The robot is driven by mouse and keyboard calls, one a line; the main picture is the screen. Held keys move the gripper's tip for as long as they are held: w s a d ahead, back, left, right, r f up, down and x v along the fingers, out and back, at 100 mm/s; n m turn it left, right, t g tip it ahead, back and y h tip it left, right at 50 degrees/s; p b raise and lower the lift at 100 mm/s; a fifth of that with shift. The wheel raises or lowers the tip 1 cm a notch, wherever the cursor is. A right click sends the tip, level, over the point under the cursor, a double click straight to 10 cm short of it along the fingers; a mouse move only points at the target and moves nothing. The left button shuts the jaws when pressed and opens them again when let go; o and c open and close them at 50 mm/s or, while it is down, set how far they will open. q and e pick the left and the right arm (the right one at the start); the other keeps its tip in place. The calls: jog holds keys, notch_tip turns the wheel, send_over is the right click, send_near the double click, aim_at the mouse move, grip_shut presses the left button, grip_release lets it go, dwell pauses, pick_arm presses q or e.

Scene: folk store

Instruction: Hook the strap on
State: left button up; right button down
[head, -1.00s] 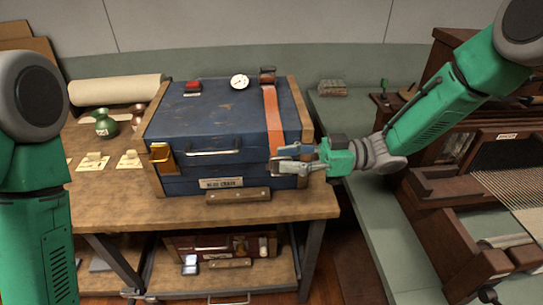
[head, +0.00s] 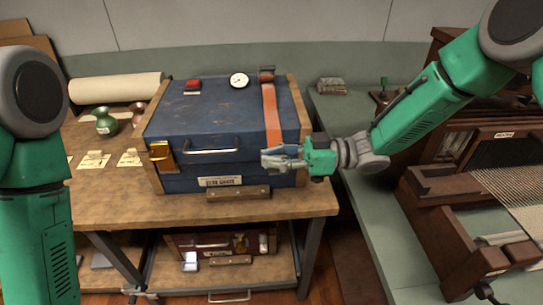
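A blue case (head: 225,120) with wooden side edges stands on the wooden bench. An orange strap (head: 270,105) runs from a dark fitting on the rear of the lid towards the front edge. My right gripper (head: 268,158) is at the case's front right, over the lower end of the strap, and hides that end. Its fingers overlap in this view, so their gap and any hold on the strap are unclear. A brass fitting (head: 160,153) sits at the front left of the case. A wooden bar (head: 238,193) lies at the case's front base. My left gripper is out of view.
The lid carries a red button (head: 193,86) and a white dial (head: 239,80); a handle (head: 212,150) is on the front. A green vase (head: 105,121) and paper tags stand left. A loom (head: 480,190) is at right. The bench's front strip is mostly clear.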

aim_at(271, 174)
jog(key=shift+s+f+n+b, duration=0.1)
jog(key=shift+f+n+b, duration=0.5)
jog(key=shift+f+b, duration=0.3)
notch_tip(271, 174, down, 3)
jog(key=n+b, duration=0.2)
jog(key=b, duration=0.2)
jog(key=shift+n, duration=0.4)
jog(key=shift+w+f+n+b, duration=0.3)
jog(key=shift+f+n+b, duration=0.15)
jog(key=shift+f+b, duration=0.15)
jog(key=shift+w+f+n+b, duration=0.25)
jog(key=shift+f+n+b, duration=0.2)
jog(key=shift+f+b, duration=0.15)
jog(key=shift+w+f, duration=0.1)
